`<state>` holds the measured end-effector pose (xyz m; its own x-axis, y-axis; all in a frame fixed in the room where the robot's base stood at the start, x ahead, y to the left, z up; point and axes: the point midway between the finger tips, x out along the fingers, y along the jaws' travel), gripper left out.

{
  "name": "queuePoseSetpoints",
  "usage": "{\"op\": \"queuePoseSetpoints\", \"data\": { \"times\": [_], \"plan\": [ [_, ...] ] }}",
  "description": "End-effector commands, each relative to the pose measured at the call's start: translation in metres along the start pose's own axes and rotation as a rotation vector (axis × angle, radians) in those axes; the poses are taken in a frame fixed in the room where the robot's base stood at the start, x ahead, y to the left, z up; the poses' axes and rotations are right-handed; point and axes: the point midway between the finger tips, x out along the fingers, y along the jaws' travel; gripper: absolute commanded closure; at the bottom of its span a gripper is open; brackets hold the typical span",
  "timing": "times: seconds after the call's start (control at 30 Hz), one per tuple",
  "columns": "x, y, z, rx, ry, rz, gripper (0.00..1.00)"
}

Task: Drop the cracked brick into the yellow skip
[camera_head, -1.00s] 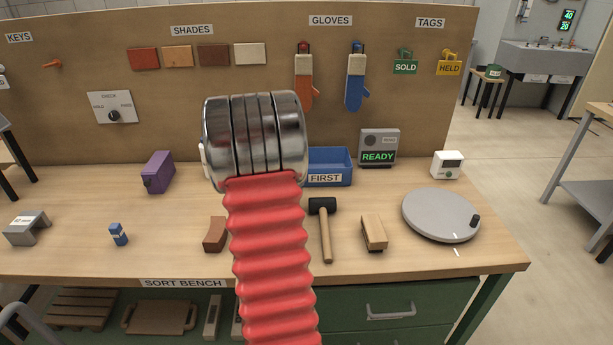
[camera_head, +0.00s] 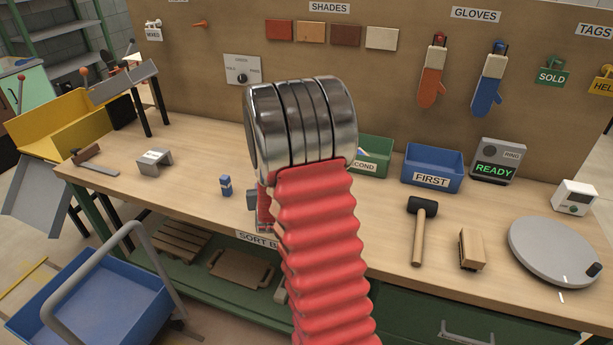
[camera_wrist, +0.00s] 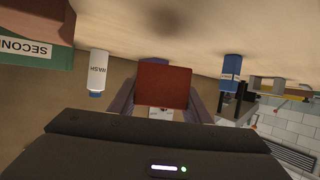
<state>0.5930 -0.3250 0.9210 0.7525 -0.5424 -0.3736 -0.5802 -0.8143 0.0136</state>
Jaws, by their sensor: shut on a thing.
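The yellow skip (camera_head: 62,122) stands beyond the left end of the bench in the head view, open at the top. A reddish-brown brick (camera_wrist: 164,85) fills the middle of the wrist view, between the two fingers of my gripper (camera_wrist: 163,104), which is shut on it. In the head view only a sliver of the brick (camera_head: 265,212) shows at the left edge of my red sleeve, apparently above the bench front. My arm hides most of the gripper there. I cannot make out a crack on the faces I see.
A blue cart (camera_head: 95,300) is in front at left.

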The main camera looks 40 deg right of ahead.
Motion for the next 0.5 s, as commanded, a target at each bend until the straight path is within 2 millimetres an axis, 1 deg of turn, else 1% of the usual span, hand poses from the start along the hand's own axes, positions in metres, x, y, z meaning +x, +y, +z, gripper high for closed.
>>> {"op": "queuePoseSetpoints", "data": {
  "times": [0.03,0.1,0.27,0.3,0.5],
  "plan": [
    [-0.004,-0.022,0.003,-0.015,0.001,-0.040,0.94],
    [-0.009,-0.049,0.007,-0.036,0.001,-0.092,0.94],
    [-0.026,-0.110,0.020,-0.080,-0.001,-0.209,0.94],
    [-0.031,-0.126,0.023,-0.090,-0.002,-0.238,0.94],
    [-0.061,-0.198,0.041,-0.143,-0.003,-0.379,0.94]
  ]
}}
